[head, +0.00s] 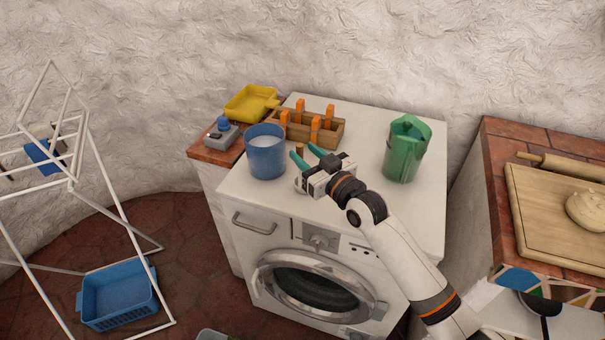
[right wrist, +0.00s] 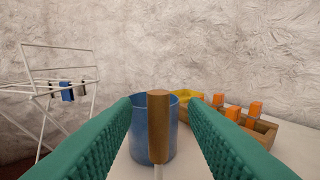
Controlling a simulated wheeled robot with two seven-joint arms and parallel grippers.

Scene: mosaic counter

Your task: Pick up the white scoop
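The scoop shows as an upright brown handle (right wrist: 158,115) on a thin white stem in the right wrist view. Its handle top also shows in the head view (head: 300,148). The scoop's lower part is hidden. My right gripper (head: 302,152) is open over the washing machine top. In the right wrist view its two teal fingers (right wrist: 160,101) are wide apart, with the handle between or just beyond their tips and a gap on each side. My left gripper is not in view.
A blue bucket (head: 266,155) stands just left of my right gripper. A wooden rack with orange-handled items (head: 335,133) is behind, and a green jug (head: 402,160) is to the right. A yellow dustpan-like tray (head: 247,103) lies at the back left. The washing machine's front right top is bare.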

